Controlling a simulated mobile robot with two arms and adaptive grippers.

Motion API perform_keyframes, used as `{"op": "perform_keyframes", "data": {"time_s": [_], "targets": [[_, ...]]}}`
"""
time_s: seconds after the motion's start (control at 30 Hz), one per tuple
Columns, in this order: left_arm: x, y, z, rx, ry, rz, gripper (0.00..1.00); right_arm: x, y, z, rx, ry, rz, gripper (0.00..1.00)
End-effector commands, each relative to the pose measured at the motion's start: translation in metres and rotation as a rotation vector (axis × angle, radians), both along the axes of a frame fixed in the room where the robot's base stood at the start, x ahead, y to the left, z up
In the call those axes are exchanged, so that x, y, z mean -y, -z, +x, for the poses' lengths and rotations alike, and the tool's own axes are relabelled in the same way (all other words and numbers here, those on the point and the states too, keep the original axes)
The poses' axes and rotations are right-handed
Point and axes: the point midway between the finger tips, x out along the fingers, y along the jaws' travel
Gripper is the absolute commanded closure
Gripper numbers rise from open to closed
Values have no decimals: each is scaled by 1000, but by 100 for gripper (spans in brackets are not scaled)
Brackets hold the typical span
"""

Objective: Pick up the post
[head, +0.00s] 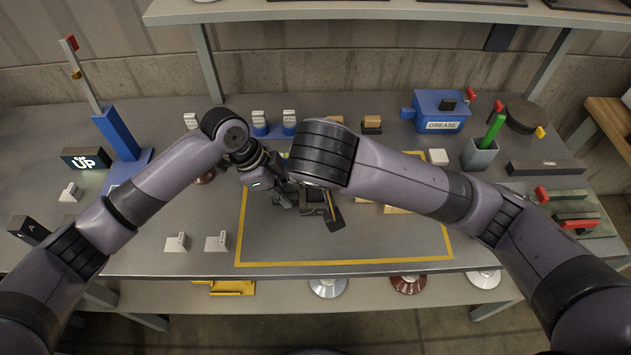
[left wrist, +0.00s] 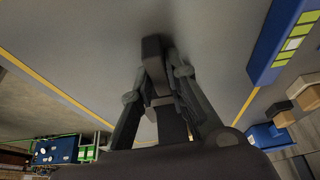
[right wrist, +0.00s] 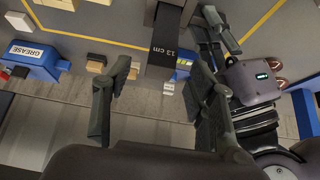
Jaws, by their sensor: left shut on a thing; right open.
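The post (right wrist: 164,42) is a dark grey bar with a white "13 cm" mark, seen in the right wrist view. My left gripper (head: 287,193) is low over the yellow-outlined area. It is shut on the post, whose dark end (left wrist: 153,52) shows between its fingers in the left wrist view. My right gripper (right wrist: 162,78) is open. Its fingers stand apart to either side of the post's marked part in the picture, with no clear contact. In the head view my right wrist hides much of the post and the right fingers.
A yellow line (head: 345,262) frames the middle of the table. A blue grease box (head: 438,112), a grey cup (head: 479,153) and a round dark disc (head: 524,117) stand at the back right. A blue stand (head: 118,135) is at left. The mat's front part is clear.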

Motion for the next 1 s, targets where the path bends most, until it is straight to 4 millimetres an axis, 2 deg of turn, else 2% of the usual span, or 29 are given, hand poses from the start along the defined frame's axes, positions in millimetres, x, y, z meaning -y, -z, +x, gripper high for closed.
{"op": "perform_keyframes", "data": {"time_s": [0.03,0.07,0.27,0.53,0.77,1.0], "targets": [[1,-1,0,2,0,-3,100,1,11,3,-10,4,-2,48],[1,-1,0,2,0,-3,100,-1,13,5,-8,0,2,48],[1,-1,0,1,1,-3,100,-10,16,10,5,-17,21,48],[1,-1,0,2,1,-3,100,1,34,19,-7,2,-3,48],[1,-2,1,3,1,-3,100,0,50,30,-3,-1,-3,48],[1,-2,1,2,0,-3,100,-1,79,47,-3,0,-5,48]]}}
